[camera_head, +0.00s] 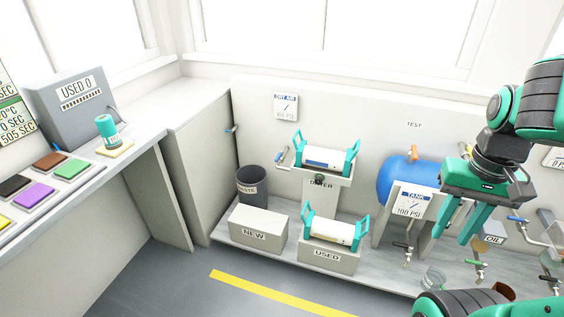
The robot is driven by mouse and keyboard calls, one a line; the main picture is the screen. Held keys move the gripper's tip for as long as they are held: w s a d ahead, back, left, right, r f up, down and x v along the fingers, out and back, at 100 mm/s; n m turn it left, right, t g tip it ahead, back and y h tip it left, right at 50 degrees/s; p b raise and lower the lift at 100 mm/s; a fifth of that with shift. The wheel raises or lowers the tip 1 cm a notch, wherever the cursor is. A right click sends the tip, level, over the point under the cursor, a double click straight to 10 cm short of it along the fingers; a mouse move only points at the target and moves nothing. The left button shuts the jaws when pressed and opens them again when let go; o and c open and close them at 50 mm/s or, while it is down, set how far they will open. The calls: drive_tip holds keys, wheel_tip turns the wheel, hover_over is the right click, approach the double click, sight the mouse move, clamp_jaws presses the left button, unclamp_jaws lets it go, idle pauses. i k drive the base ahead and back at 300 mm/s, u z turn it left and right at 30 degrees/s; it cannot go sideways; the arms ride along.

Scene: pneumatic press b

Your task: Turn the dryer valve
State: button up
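The dryer stand (318,182) is at the centre of the head view, with a partly hidden "DRYER" label on its front. A white cylinder (322,157) with a blue patch lies in a teal cradle on top. A small lever valve (283,156) is on the pipe just left of the dryer. A small dark fitting partly covers the label. My gripper (451,239) is at the right, its two teal fingers pointing down and apart with nothing between them. It is well to the right of the dryer, in front of the tank area.
A blue tank (397,178) with an orange handle stands right of the dryer. NEW (258,235) and USED (328,258) boxes and a waste bin (252,187) are nearby. Small valves and an OIL box (493,232) lie right. A counter (125,150) runs along the left. The front floor is clear.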

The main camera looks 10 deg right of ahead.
sight(281, 153)
drive_tip(key=z, duration=0.15)
drive_tip(key=i, duration=1.25)
drive_tip(key=u, duration=0.3)
